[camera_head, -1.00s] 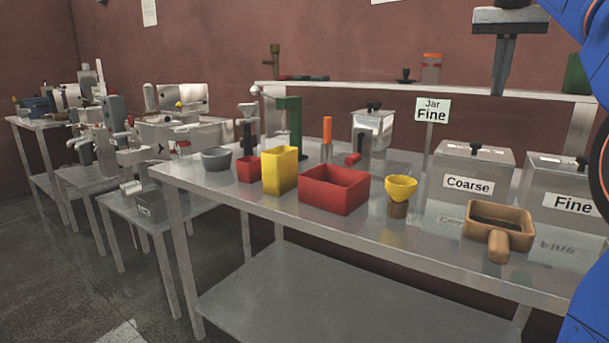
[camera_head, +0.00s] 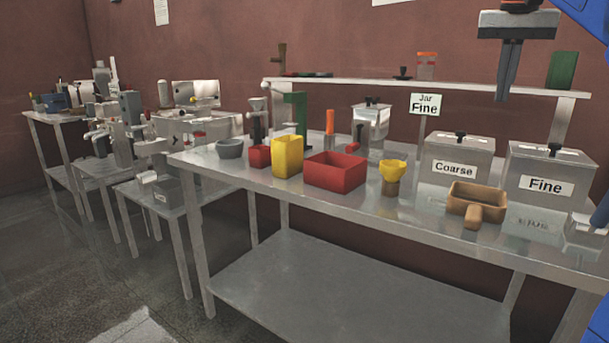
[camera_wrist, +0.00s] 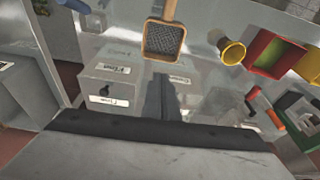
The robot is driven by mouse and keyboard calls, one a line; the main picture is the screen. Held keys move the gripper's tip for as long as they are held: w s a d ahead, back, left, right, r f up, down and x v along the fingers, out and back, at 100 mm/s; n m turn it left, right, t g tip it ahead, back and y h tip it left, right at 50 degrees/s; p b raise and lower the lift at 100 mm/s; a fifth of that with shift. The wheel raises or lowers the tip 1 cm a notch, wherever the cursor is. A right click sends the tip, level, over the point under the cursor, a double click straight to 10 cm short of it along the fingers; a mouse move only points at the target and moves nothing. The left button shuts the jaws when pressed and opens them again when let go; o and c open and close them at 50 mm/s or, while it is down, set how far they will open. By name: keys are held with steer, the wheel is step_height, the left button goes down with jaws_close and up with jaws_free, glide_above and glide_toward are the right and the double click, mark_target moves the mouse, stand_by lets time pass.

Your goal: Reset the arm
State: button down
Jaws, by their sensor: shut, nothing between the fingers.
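In the wrist view the shut fingers (camera_wrist: 160,98) show at the centre, over the table. A blue part of my arm shows at the right edge of the head view.
A raised shelf (camera_head: 460,88) runs behind. Other equipment tables stand left.

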steer(key=s+a+f+n, duration=0.2)
steer(key=s+a+f, duration=0.2)
steer(key=s+f, duration=0.4)
steer(key=s+a+f+n+t+y, duration=0.1)
steer(key=s+a+f, duration=0.3)
steer(key=f, duration=1.7)
steer(key=s+a+f+n+t, duration=0.1)
steer(key=s+a+f+n, duration=0.2)
steer(key=s+f, duration=1)
step_height(320, 180, down, 2)
steer(key=shift+s+a+f+y, duration=0.15)
steer(key=shift+a+y, duration=0.15)
steer(key=shift+a, duration=0.4)
